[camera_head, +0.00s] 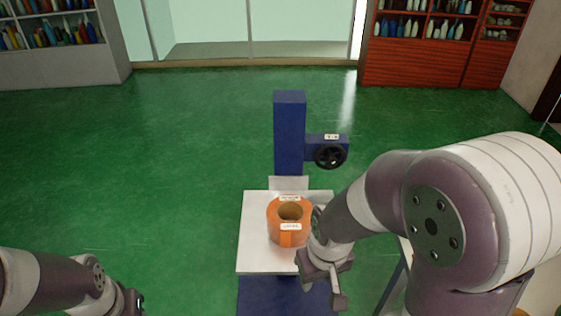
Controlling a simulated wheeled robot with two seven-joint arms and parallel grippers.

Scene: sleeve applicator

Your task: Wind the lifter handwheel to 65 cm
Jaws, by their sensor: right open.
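The lifter is a blue upright column (290,135) with a side bracket on its right. The black handwheel (330,156) sits on the front of that bracket, with a small white label (331,136) above it, too small to read. A white platform (255,235) in front of the column carries an orange roll (288,236) with an open centre and white labels. My right gripper (338,290) is open, in front of and below the handwheel, near the platform's right front corner and apart from the wheel. My left arm shows at the lower left; its gripper fingers are not visible.
The lifter's blue base (262,293) stands on a green floor (150,170), clear to the left and behind. Shelves of bottles stand at the back left (50,55) and back right (415,60). A table edge partly shows behind my right arm.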

